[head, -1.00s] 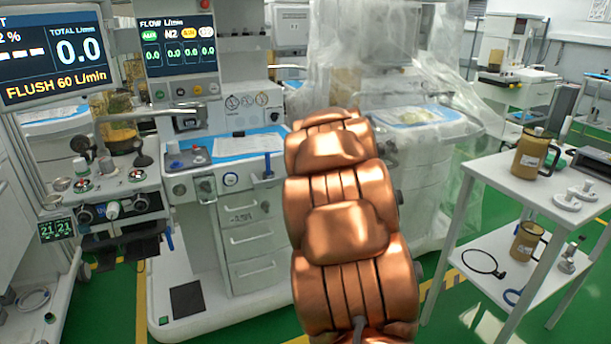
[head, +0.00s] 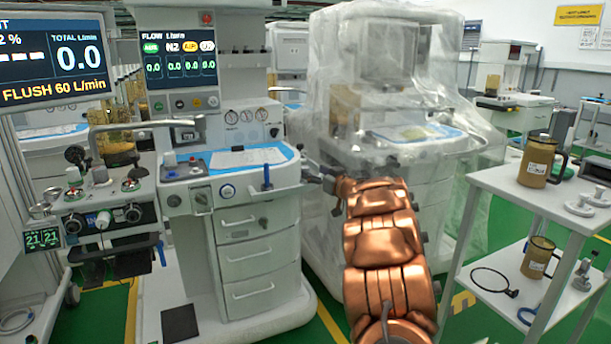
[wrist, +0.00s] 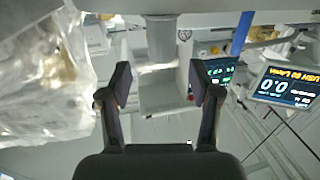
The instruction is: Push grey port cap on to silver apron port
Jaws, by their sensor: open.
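The anaesthesia cart (head: 240,255) stands left of centre with a blue-topped work surface. I cannot tell which fitting is the silver apron port, and I cannot pick out the grey port cap. My gripper (head: 318,176) is at the right end of the apron, small and partly hidden by my copper arm. In the wrist view my gripper (wrist: 160,88) is open with nothing held; a pale grey cylinder (wrist: 161,40) shows beyond the fingers.
A plastic-draped machine (head: 385,75) stands close behind my arm. A white side table (head: 510,185) at right holds a brown jug (head: 538,165) and white round parts (head: 580,208). Monitors (head: 52,58) stand at left. Green floor shows between cart and table.

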